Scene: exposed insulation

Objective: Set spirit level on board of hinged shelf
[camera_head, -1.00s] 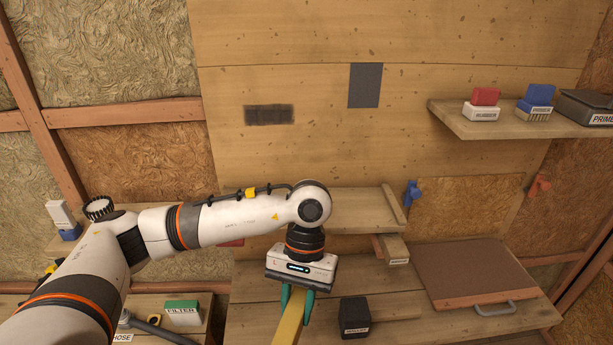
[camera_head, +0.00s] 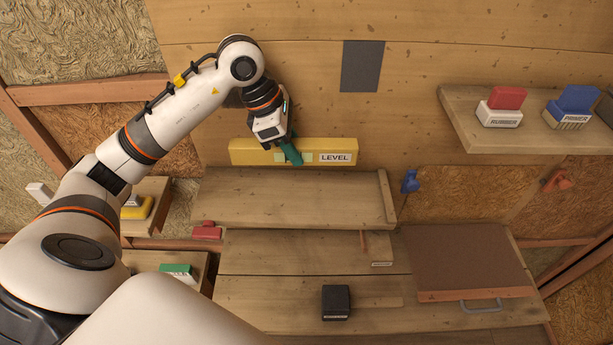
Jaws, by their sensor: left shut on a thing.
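The yellow spirit level (camera_head: 243,152), labelled LEVEL, is held lengthwise across the view. My left gripper (camera_head: 291,152) is shut on it near its middle, with the green fingers over its face. The level appears above the rear of the hinged shelf's wooden board (camera_head: 290,200), in front of the plank wall. I cannot tell whether it touches anything. The board looks bare and has a raised strip (camera_head: 386,197) along its right end. My right gripper is not in view.
A black box (camera_head: 336,302) stands on the workbench (camera_head: 245,290) below the board. A brown hinged panel with a handle (camera_head: 468,262) lies at the right. An upper-right shelf (camera_head: 520,135) holds red and blue items. A blue hook (camera_head: 410,181) is right of the board.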

